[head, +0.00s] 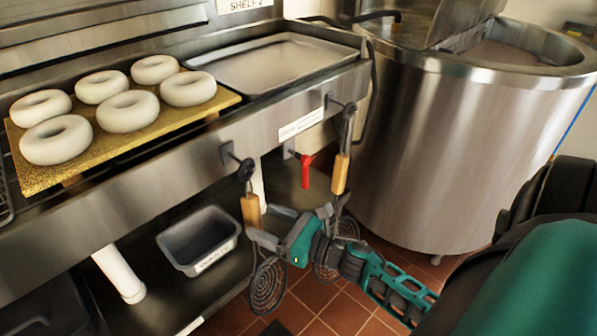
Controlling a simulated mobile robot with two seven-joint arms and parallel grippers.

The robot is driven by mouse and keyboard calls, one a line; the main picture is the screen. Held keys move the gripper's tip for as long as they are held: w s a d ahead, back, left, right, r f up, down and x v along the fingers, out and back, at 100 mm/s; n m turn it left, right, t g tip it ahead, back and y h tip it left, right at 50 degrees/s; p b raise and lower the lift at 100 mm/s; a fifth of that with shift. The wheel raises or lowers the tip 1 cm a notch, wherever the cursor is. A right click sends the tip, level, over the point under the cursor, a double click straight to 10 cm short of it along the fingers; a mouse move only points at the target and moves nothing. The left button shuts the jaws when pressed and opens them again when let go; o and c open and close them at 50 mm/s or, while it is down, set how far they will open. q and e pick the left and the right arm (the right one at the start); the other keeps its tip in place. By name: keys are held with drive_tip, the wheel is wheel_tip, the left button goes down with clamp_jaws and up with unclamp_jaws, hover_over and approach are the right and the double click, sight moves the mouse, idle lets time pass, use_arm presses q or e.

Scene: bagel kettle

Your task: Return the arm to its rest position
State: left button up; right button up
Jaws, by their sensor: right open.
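My right arm comes in from the lower right, and its teal and black right gripper (262,222) is low in front of the steel counter. Its fingers are open and point left. They are beside the lower part of the wooden handle of the left skimmer (251,210), which hangs from a hook on the counter front. I cannot tell whether they touch the handle. A second skimmer (341,174) hangs to the right, its coil partly behind my gripper and wrist. My left gripper is out of view.
Several pale bagels (128,111) lie on a golden board (30,178) on the counter. An empty tray (280,62) is right of them. A large steel kettle (440,150) stands at right. A grey bin (198,240) sits on the lower shelf. A red valve handle (305,172) hangs under the counter.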

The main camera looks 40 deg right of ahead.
drive_tip(key=v, duration=1)
drive_tip(key=a+f+n+g+h, duration=0.15)
drive_tip(key=a+n, duration=0.35)
drive_tip(key=n, duration=0.7)
drive_tip(key=s+a+f+n+g, duration=0.1)
drive_tip(key=a+f+n+g, duration=0.2)
drive_tip(key=a+n, duration=0.55)
drive_tip(key=a+f+n+g+h, duration=0.1)
drive_tip(key=a+f+n+g, duration=0.15)
drive_tip(key=n, duration=1.15)
use_arm(q)
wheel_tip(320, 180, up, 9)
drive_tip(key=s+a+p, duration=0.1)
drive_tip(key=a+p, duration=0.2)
drive_tip(key=p, duration=1)
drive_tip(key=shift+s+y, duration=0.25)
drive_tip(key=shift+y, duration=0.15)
use_arm(e)
drive_tip(key=s+d+r+t+h, duration=0.1)
drive_tip(key=d+r, duration=0.2)
drive_tip(key=r, duration=0.6)
drive_tip(key=shift+s+r, duration=0.4)
